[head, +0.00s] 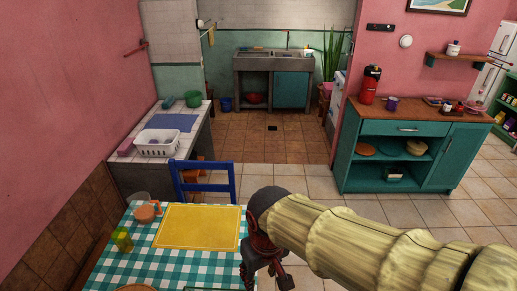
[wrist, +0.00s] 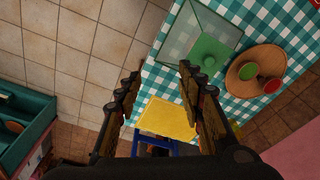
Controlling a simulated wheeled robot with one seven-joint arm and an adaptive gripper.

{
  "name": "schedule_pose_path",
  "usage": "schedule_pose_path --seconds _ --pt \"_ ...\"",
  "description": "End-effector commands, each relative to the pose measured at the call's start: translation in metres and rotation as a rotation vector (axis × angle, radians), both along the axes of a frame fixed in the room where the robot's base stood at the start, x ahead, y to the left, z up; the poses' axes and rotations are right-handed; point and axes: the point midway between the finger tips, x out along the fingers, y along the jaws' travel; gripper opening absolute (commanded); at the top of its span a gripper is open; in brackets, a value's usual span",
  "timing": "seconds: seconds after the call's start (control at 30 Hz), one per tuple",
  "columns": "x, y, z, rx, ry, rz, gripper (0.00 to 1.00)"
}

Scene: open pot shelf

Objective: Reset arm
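My arm reaches in from the lower right of the head view. My gripper (head: 264,268) hangs at its end, beside the right edge of the checkered table. In the wrist view the two fingers of my gripper (wrist: 160,75) are spread apart with nothing between them. Beyond the fingertips lie the tabletop edge and the floor. My arm hides part of the floor and the table's right side in the head view.
The checkered table (head: 178,267) holds a yellow mat (head: 199,227), a clear container with a green object (wrist: 208,52) and a round wooden board (wrist: 238,85). A blue chair (head: 203,178) stands behind it. A teal cabinet (head: 452,158) stands right. Tiled floor between is open.

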Motion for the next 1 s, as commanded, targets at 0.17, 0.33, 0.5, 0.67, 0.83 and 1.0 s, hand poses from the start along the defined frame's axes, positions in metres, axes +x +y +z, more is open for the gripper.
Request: schedule_pose_path --seconds 0.17,0.33,0.5,0.67,0.83,1.0 --pt "-0.024 -0.073 0.023 0.032 -0.092 -0.100 0.39" --pt "-0.046 -0.128 0.041 0.061 -0.192 -0.256 0.39" --pt "-0.055 -0.166 0.072 0.082 -0.317 -0.391 0.39" --pt "-0.057 -0.185 0.082 0.081 -0.358 -0.458 0.39" --pt "-0.056 -0.188 0.082 0.078 -0.357 -0.470 0.39" --pt "-0.056 -0.188 0.082 0.078 -0.357 -0.470 0.39"
